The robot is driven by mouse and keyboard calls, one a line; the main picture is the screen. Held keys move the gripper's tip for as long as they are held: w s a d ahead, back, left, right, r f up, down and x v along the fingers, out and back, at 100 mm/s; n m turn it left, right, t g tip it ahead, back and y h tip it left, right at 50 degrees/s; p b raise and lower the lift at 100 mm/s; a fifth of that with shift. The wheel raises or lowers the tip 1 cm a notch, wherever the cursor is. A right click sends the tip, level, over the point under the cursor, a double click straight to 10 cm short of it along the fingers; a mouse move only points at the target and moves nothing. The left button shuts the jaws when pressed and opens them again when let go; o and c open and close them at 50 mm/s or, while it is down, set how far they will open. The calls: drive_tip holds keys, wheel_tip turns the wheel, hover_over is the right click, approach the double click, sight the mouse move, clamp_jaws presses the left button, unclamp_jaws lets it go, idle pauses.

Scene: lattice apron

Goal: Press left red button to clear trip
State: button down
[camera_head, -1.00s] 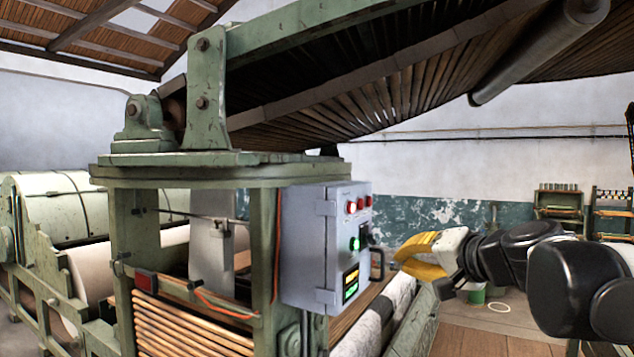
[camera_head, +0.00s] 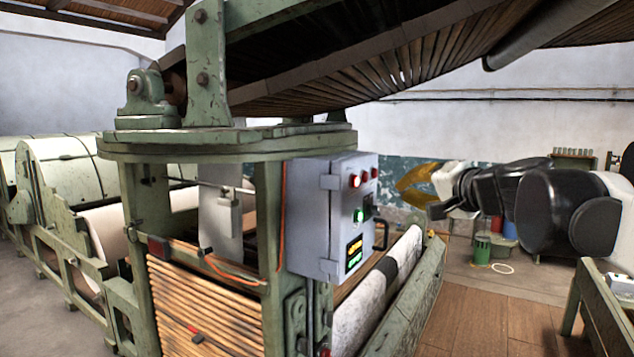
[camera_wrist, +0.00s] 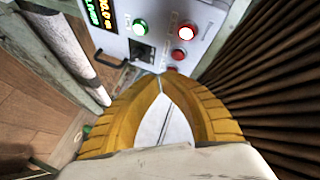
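A grey control box (camera_head: 318,220) is fixed to the green machine frame. Its face has a row of red buttons. The left red button (camera_head: 355,181) is lit, with a bright centre; in the wrist view it is the bright one (camera_wrist: 186,32). Other red buttons (camera_wrist: 178,54) beside it look darker. A lit green button (camera_head: 358,215) sits below the row. My gripper (camera_head: 399,187) is to the right of the box, apart from it, about level with the red buttons. In the wrist view its yellow fingertips (camera_wrist: 160,76) meet, with nothing between them.
A black handle (camera_head: 381,236) sticks out from the box's right side. Lit displays (camera_head: 354,250) are low on its face. A slatted wooden apron (camera_head: 400,68) slopes overhead. A pale roller (camera_head: 380,295) lies below right. Open wooden floor (camera_head: 490,320) lies to the right.

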drive_tip(key=shift+w+a, duration=0.7)
drive_tip(key=shift+a, duration=0.25)
drive_tip(key=shift+w+a, duration=0.7)
drive_tip(key=shift+a, duration=0.3)
drive_tip(key=shift+w+a, duration=0.7)
drive_tip(key=shift+a, duration=0.25)
drive_tip(key=shift+a, duration=0.1)
drive_tip(key=shift+w+a, duration=0.25)
drive_tip(key=shift+w+a, duration=0.3)
drive_tip(key=shift+a, duration=0.15)
drive_tip(key=shift+d, duration=0.1)
drive_tip(key=shift+s+d, duration=0.55)
drive_tip(key=shift+d, duration=0.1)
idle(0.3)
drive_tip(key=s+d, duration=0.1)
drive_tip(key=d, duration=0.1)
drive_tip(key=s+d, duration=0.2)
drive_tip(key=shift+p, duration=0.3)
